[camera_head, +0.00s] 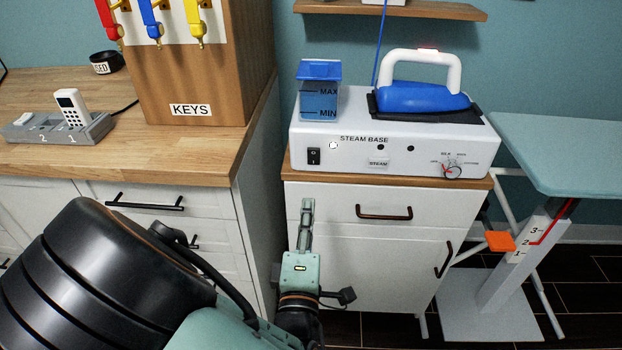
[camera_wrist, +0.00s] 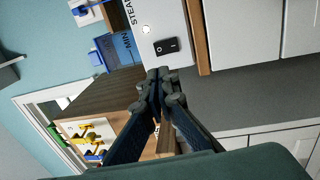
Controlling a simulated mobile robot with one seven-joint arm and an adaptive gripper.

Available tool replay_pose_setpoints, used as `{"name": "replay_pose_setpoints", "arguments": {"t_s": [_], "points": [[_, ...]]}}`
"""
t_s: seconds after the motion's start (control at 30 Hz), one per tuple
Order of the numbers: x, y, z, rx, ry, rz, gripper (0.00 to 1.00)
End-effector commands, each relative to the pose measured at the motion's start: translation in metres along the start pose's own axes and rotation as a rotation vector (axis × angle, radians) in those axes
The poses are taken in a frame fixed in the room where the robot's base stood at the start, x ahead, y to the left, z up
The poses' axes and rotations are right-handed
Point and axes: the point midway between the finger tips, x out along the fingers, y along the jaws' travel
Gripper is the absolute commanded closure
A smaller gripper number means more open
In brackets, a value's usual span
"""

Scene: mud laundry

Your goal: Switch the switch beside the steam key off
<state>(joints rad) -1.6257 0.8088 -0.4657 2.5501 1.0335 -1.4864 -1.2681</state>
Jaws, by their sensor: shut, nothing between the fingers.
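The black rocker switch (camera_head: 314,156) is on the left of the front face of the white steam base (camera_head: 350,125). A round white spot (camera_head: 333,145) shows just right of it. The grey key marked STEAM (camera_head: 377,163) is farther right on the same face. I cannot tell which side of the rocker is pressed. My gripper (camera_head: 307,205) is shut and empty, pointing up below the switch, in front of the white cabinet. In the wrist view the shut fingertips (camera_wrist: 160,75) are apart from the black switch (camera_wrist: 166,46).
A blue water tank (camera_head: 320,100) and a blue iron (camera_head: 420,95) sit on the steam base. The wooden KEYS box (camera_head: 215,60) stands on the counter at left. An ironing board (camera_head: 570,150) is at right. The cabinet's upper handle (camera_head: 384,213) sticks out nearby.

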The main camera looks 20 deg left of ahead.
Motion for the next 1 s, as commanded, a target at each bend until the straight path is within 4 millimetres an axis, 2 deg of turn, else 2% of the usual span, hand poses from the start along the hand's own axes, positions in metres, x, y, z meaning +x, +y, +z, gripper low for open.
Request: {"name": "replay_pose_setpoints", "arguments": {"t_s": [0.17, 0.4, 0.6, 0.8, 1.0], "points": [[0.024, -0.003, 0.002, 0.005, -0.005, 0.004, 1.00], [0.077, -0.001, 0.002, 0.002, -0.005, 0.003, 1.00], [0.113, -0.001, 0.001, 0.001, -0.003, 0.003, 1.00], [0.133, -0.001, 0.001, 0.000, -0.001, 0.001, 1.00], [0.136, 0.000, 0.001, 0.000, -0.001, 0.000, 1.00]]}}
